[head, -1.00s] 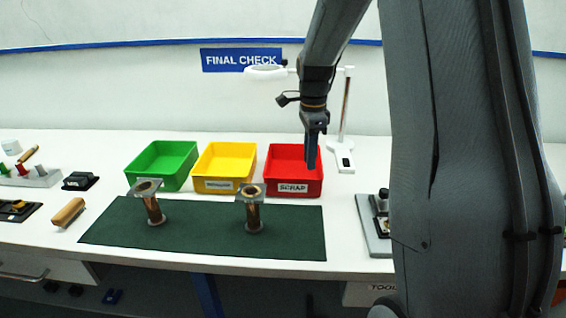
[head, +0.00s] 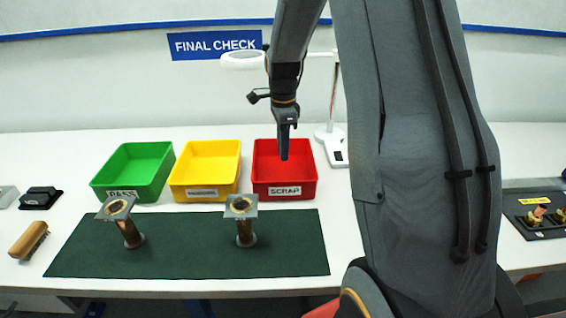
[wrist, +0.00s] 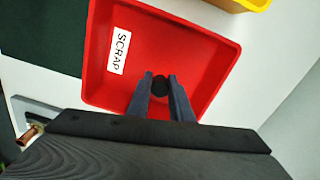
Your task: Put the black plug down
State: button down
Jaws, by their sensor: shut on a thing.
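The black plug (wrist: 161,83) shows in the wrist view as a small dark round end between my fingertips. My gripper (head: 284,156) is shut on it, over the red SCRAP bin; its two fingers also show in the wrist view (wrist: 161,90). The red bin (head: 285,190) stands at the right of a row of three bins, and its floor looks empty in the wrist view (wrist: 200,60). In the head view the plug is too small to make out. I cannot tell the exact height of the plug above the bin floor.
A yellow bin (head: 204,195) and a green PASS bin (head: 135,193) stand to the left. Two flanged copper-coloured parts (head: 245,228) (head: 131,235) stand on the dark green mat (head: 190,258). A magnifier lamp (head: 332,135) stands close behind the red bin's right side.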

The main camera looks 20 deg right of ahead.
jog(key=shift+f+p, duration=0.75)
jog(key=shift+f, duration=1.95)
jog(key=shift+f, duration=0.1)
jog(key=c, duration=1.6)
grip_release()
notch_tip(320, 180, up, 12)
jog(key=b, duration=0.4)
